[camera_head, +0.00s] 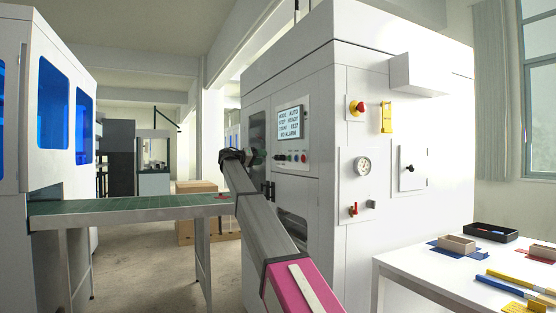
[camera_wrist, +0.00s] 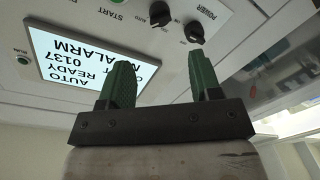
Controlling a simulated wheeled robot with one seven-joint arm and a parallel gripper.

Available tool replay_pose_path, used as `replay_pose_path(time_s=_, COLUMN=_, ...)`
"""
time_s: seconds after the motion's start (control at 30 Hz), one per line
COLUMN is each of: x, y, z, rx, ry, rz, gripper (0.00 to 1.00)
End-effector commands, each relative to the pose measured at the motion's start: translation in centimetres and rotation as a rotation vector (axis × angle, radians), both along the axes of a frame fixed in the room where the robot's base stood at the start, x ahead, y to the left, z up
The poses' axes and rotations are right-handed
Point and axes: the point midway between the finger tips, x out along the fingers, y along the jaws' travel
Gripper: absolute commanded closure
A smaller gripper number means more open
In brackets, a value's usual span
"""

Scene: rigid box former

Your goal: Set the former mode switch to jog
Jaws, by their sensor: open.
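The former's mode switch (camera_wrist: 160,13) is a black rotary knob at the top of the wrist view, which shows the panel upside down. A label reading AUTO stands beside it; where its pointer sits is too small to tell. The display (camera_head: 289,122) reads mode auto, step ready, no alarm; it also shows in the wrist view (camera_wrist: 75,55). My gripper (camera_wrist: 162,72) is open and empty, its two green fingers spread apart below the knobs in the picture. In the head view its end (camera_head: 250,157) is left of the panel buttons.
A second black knob, the power switch (camera_wrist: 196,33), is close to the mode switch. A green start button (camera_wrist: 88,4) is on the other side. A green conveyor (camera_head: 130,207) runs left of the machine. A white table (camera_head: 420,272) with trays stands at right.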

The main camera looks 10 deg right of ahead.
Motion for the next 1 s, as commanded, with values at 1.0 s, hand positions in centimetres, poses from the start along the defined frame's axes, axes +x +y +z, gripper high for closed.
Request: replay_pose_path(time_s=1.0, x=4.0, y=-9.8, z=-0.1, rx=0.001, ry=0.003, rz=0.001, gripper=0.42)
